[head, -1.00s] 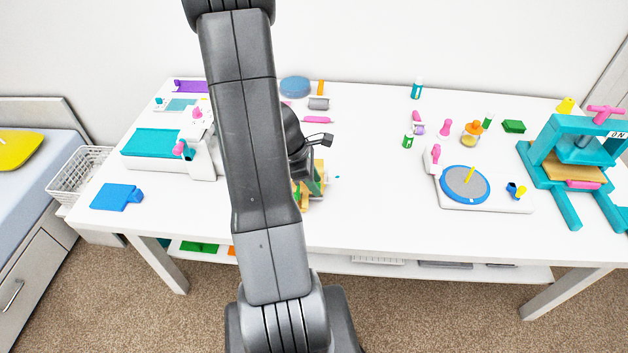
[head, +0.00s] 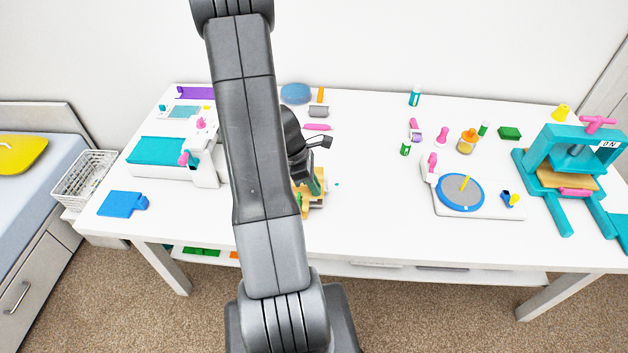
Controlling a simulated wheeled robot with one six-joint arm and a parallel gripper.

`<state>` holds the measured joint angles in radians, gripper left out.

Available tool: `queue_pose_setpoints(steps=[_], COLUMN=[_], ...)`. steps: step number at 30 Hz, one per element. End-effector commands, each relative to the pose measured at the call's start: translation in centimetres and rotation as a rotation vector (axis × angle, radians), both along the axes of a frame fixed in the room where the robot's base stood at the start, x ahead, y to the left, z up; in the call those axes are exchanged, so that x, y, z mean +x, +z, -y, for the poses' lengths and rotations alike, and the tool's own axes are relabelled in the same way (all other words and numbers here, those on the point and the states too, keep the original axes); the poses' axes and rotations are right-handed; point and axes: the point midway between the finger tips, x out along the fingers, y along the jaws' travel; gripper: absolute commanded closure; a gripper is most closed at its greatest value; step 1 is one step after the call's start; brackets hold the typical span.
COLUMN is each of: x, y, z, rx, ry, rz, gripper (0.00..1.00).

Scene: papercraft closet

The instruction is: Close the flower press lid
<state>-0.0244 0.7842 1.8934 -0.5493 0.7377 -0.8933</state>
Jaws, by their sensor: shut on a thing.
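A small wooden flower press (head: 316,202) with yellowish wood and green parts sits near the front middle of the white table, mostly hidden behind my arm. Its green lid (head: 317,183) shows as a tilted piece at the press's upper side. My gripper (head: 311,176) is at this lid, its dark body just above it. The fingertips are largely hidden, but the gripper appears shut on the lid.
A teal press (head: 560,150) stands at the far right. A white board with a blue-rimmed disc (head: 461,192) lies right of the middle. A white machine with a teal panel (head: 165,151) is at left. The table between the flower press and disc is mostly clear.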

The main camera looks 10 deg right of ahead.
Motion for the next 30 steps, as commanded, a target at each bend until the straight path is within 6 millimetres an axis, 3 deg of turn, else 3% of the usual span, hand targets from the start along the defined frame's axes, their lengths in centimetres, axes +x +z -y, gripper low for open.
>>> queue_pose_setpoints(steps=[6, 16, 17, 20, 30], x=[0.82, 0.96, 0.96, 0.93, 0.94], y=[1.49, 1.52, 1.52, 1.51, 1.71], z=[0.12, 0.15, 0.14, 0.14, 0.05], rx=[0.005, 0.005, 0.005, 0.005, 0.005], ry=[0.000, 0.000, 0.001, 0.000, 0.000], rz=[-0.014, -0.012, -0.013, -0.014, -0.014], gripper=[1.00, 1.00, 0.84, 0.65, 0.65])
